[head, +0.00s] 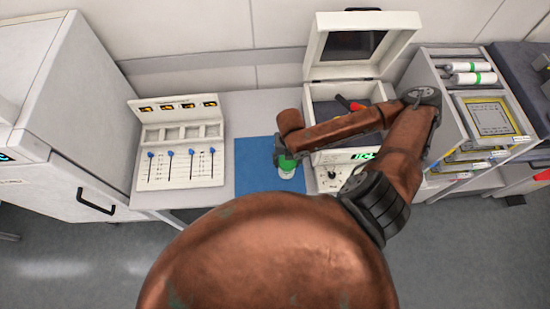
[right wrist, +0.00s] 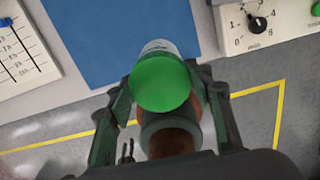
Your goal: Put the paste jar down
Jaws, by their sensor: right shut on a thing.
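The paste jar (head: 287,166) is white with a green lid. In the head view it is over the front part of the blue mat (head: 254,160). My right gripper (head: 281,158) is shut on the jar. In the right wrist view the green lid of the jar (right wrist: 162,84) faces the camera between the two fingers, and the blue mat (right wrist: 115,35) lies behind it. I cannot tell whether the jar's base touches the mat. My left gripper does not show in the head view.
A white slider panel (head: 180,145) stands left of the mat. An open white machine (head: 318,92) with a dial and green display is to the right. A trolley (head: 433,75) with rolls and framed stencils stands further right. The mat's left part is clear.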

